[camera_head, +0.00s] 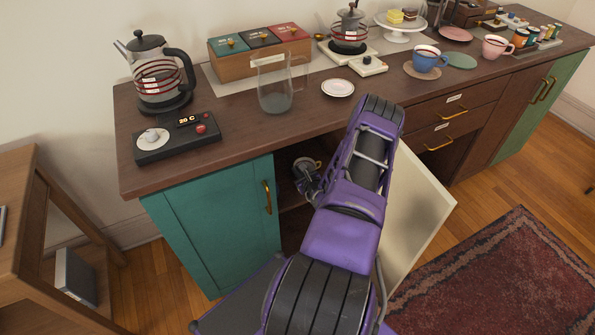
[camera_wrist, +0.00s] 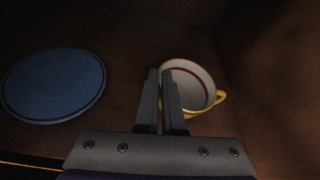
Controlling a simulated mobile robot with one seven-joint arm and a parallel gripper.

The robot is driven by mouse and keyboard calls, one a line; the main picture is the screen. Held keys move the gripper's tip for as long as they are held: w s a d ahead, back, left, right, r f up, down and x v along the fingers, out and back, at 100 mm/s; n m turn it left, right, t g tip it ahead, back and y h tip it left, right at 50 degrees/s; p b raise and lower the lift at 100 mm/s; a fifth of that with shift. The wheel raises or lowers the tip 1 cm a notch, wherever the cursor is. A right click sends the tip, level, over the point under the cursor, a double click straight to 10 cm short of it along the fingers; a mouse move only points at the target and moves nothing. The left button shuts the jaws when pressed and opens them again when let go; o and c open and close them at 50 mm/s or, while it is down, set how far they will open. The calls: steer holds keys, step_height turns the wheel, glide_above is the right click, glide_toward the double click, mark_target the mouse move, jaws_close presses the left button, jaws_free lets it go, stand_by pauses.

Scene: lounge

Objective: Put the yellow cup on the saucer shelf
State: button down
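The yellow cup (camera_wrist: 194,83) shows in the wrist view with a pale inside, a dark red band and a yellow handle at its right. It is inside a dark brown cabinet space. My gripper (camera_wrist: 161,72) is at the cup's left rim, its two fingers close together with a thin gap, apparently pinching the cup wall. A blue saucer (camera_wrist: 54,85) lies flat on the brown surface to the left, apart from the cup. In the head view my gripper (camera_head: 306,178) reaches into the open cabinet under the counter, with a bit of yellow beside it. Whether the cup touches the surface is unclear.
The cream cabinet door (camera_head: 420,215) stands open right of my arm. A closed teal door (camera_head: 220,225) is on the left. The counter (camera_head: 225,150) above holds a kettle (camera_head: 158,78), a glass jug (camera_head: 275,90), a blue cup (camera_head: 427,58) and a pink cup (camera_head: 494,46).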

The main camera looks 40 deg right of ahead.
steer(key=c, duration=1)
jaws_free()
steer(key=shift+c, duration=0.2)
steer(key=shift+r, duration=0.1)
steer(key=p+v, duration=0.2)
steer(key=v, duration=1)
steer(key=shift+w+r, duration=0.1)
steer(key=shift+r, duration=0.05)
